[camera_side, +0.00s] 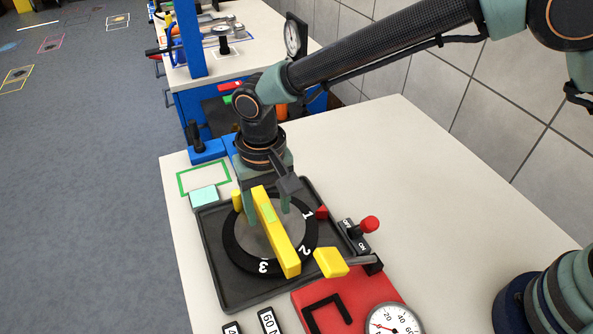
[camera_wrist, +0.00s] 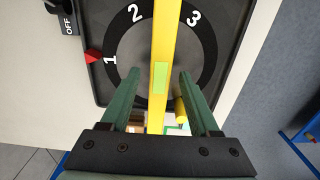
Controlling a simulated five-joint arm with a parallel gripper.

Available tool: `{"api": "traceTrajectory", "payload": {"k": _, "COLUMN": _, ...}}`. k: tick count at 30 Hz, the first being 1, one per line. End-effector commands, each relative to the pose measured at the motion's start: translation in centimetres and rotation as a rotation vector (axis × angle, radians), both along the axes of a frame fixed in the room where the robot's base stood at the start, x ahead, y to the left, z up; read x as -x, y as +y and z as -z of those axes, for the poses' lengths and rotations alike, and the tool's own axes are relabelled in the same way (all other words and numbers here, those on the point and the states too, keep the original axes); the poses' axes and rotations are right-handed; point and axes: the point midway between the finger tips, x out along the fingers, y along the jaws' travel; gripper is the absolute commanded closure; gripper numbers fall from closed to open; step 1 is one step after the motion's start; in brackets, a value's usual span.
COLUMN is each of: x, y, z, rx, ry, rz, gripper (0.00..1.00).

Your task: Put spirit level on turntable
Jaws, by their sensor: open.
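The spirit level (camera_side: 281,243) is a long yellow bar with a pale green vial patch. It lies across the turntable (camera_side: 238,256), a grey disc with a black ring numbered 1, 2 and 3, and one end reaches over the ring near 3. My gripper (camera_side: 267,208) points down over the level. In the wrist view the open fingers (camera_wrist: 158,78) stand on either side of the level (camera_wrist: 163,40), with gaps on both sides. The turntable's ring (camera_wrist: 207,55) shows behind them. I cannot tell the exact contact beneath the level.
The turntable sits in a dark tray (camera_side: 218,285). A red pointer (camera_side: 321,212), a red-knobbed switch (camera_side: 369,224) and a yellow-ended lever (camera_side: 331,263) are to its right. A pale cyan block (camera_side: 204,196) lies at left. A dial gauge (camera_side: 393,322) is in front.

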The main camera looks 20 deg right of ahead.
Motion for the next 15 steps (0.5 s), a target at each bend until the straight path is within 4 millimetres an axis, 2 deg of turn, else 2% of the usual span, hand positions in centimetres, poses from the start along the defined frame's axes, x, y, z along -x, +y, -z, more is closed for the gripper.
{"api": "traceTrajectory", "payload": {"k": 9, "x": -0.1, "y": 0.1, "z": -6.7, "rx": -0.003, "ry": -0.004, "rz": 0.0, "gripper": 0.38}}
{"api": "traceTrajectory", "payload": {"k": 15, "x": -0.1, "y": 0.1, "z": -9.3, "rx": -0.002, "ry": -0.002, "rz": 0.0, "gripper": 0.38}}
